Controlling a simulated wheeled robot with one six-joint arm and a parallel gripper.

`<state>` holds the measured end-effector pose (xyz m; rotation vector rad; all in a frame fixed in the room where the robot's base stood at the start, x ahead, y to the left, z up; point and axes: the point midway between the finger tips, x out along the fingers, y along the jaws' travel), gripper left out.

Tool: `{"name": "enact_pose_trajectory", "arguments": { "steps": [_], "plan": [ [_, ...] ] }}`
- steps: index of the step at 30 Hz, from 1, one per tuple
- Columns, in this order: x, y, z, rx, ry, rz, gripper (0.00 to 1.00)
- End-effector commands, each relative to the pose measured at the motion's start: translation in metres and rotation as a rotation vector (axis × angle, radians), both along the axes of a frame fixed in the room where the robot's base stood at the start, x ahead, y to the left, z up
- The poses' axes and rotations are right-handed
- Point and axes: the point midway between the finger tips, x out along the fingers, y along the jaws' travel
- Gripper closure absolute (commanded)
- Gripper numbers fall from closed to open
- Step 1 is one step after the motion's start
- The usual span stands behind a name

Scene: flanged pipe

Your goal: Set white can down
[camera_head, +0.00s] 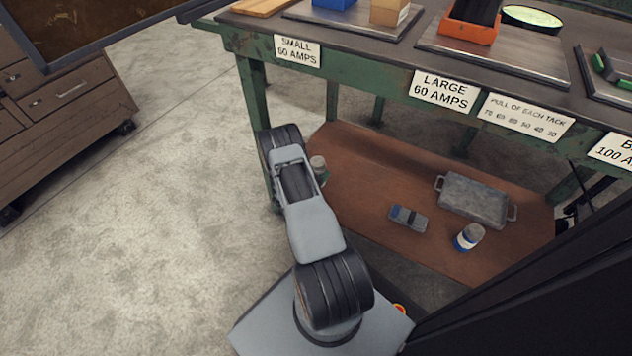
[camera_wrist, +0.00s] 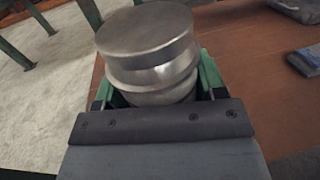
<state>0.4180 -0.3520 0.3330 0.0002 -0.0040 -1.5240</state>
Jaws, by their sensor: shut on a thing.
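My gripper (camera_wrist: 155,92) is shut on the white can (camera_wrist: 150,50), which looks pale metallic grey, with a round flat lid and a ridged rim. Green fingers hold it on both sides, and its lower part is hidden by my gripper. In the head view the can (camera_head: 318,164) shows just right of my arm, at the left end of the brown lower shelf (camera_head: 355,195). My arm hides most of my gripper there. I cannot tell whether the can touches the shelf.
A blue-and-white can (camera_head: 468,237), a small grey-blue box (camera_head: 408,218) and a grey metal tray with handles (camera_head: 474,198) stand on the shelf's right half. The shelf's middle is bare. The green workbench (camera_head: 380,68) overhangs it, with a leg (camera_head: 253,95) near my arm.

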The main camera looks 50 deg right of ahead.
Motion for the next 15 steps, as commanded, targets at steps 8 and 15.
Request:
{"name": "enact_pose_trajectory", "arguments": {
  "steps": [8, 15],
  "plan": [
    [0.027, -0.014, -0.043, 0.001, 0.0, 0.0, 0.71],
    [0.034, -0.017, -0.05, 0.001, 0.002, 0.0, 0.71]
  ]
}}
